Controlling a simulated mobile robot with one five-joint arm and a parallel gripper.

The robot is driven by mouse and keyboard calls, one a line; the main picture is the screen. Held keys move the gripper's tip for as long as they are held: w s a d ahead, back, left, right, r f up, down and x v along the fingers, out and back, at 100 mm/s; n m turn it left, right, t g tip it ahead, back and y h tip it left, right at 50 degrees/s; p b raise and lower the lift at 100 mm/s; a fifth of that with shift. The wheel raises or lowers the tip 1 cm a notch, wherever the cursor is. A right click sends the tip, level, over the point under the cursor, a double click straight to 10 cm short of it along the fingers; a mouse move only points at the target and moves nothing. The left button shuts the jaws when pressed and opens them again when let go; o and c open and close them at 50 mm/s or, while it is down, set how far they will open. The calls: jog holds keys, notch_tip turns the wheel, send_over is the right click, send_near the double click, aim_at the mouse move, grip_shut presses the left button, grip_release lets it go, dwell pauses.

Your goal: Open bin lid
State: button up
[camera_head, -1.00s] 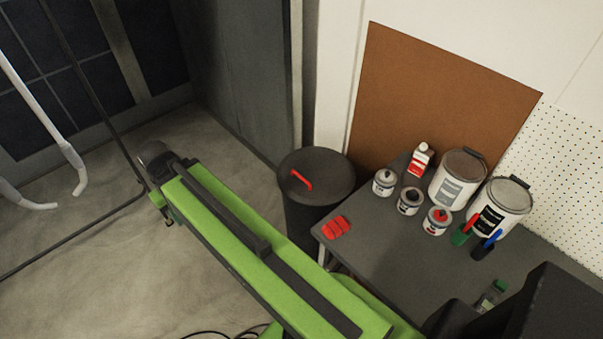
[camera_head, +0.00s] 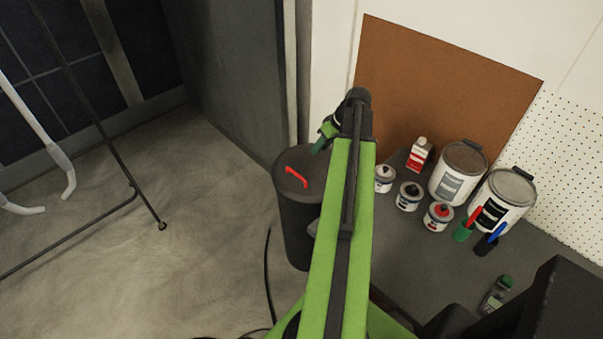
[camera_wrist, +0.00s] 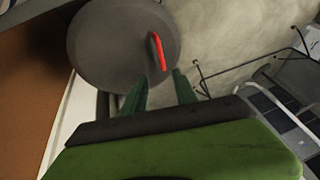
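The bin (camera_head: 295,225) is a dark round bin standing on the floor left of the table. Its flat dark lid (camera_head: 318,170) is shut and carries a red handle (camera_head: 297,178). My green arm hides the right part of the bin. My gripper (camera_head: 322,138) is above the far side of the lid, apart from the handle. In the wrist view, the lid (camera_wrist: 105,50) and its red handle (camera_wrist: 157,52) show beyond my gripper (camera_wrist: 160,76). Its two green fingers are spread with nothing between them.
A grey table (camera_head: 420,260) stands right of the bin. It holds white paint buckets (camera_head: 458,172), several small cans (camera_head: 410,196), a red-and-white bottle (camera_head: 419,155) and brushes. A brown board (camera_head: 440,85) is on the wall behind. The floor (camera_head: 200,200) left of the bin is mostly clear.

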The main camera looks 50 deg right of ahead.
jog(key=b+x, duration=1.5)
jog(key=x, duration=0.2)
jog(key=shift+w+f+b, duration=0.15)
jog(key=shift+f+b, duration=0.05)
jog(key=shift+b, duration=0.15)
jog(key=shift+a, duration=0.1)
grip_shut()
